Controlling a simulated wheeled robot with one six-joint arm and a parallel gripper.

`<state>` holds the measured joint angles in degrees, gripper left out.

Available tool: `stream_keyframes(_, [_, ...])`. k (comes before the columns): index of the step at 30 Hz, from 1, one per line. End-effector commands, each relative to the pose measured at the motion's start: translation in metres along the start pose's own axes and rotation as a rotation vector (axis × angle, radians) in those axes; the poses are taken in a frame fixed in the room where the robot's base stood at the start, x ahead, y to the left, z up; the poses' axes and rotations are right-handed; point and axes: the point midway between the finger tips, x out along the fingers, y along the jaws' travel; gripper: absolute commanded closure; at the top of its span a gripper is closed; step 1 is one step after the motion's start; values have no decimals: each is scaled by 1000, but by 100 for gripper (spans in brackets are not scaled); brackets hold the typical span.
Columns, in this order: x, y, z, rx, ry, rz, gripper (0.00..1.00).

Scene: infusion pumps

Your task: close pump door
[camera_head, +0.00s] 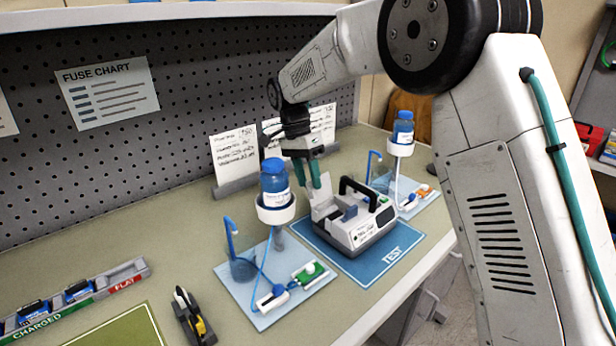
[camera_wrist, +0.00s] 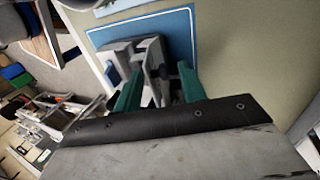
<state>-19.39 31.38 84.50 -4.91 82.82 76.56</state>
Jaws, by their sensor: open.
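The infusion pump (camera_head: 356,229) is a pale grey box with a black carry handle. It stands on the blue TEST mat (camera_head: 397,255). Its pale door (camera_head: 323,195) stands up at the pump's left side, swung open. My gripper (camera_head: 314,184) has green fingers that point down right at the door's upper edge. In the wrist view the two green fingers (camera_wrist: 158,92) are apart, with the door's pale panel (camera_wrist: 150,62) showing between them. I cannot tell whether the fingers touch the door.
A stand with a blue bottle (camera_head: 275,178) is left of the pump, on a light blue tray (camera_head: 262,312). Another blue bottle (camera_head: 403,128) stands behind right. A battery rack (camera_head: 75,300) and a yellow-black tool (camera_head: 193,316) lie at front left. Written cards (camera_head: 235,155) stand behind.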

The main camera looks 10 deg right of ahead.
Motion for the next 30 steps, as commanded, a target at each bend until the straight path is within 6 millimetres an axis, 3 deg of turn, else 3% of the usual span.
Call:
stream_keyframes(1, [0, 0, 0, 0, 0, 0, 59])
stream_keyframes(5, [0, 0, 0, 0, 0, 0, 95])
stream_keyframes(6, [0, 0, 0, 0, 0, 0, 100])
stream_keyframes(30, [-1, 3, 0, 0, -1, -40, 100])
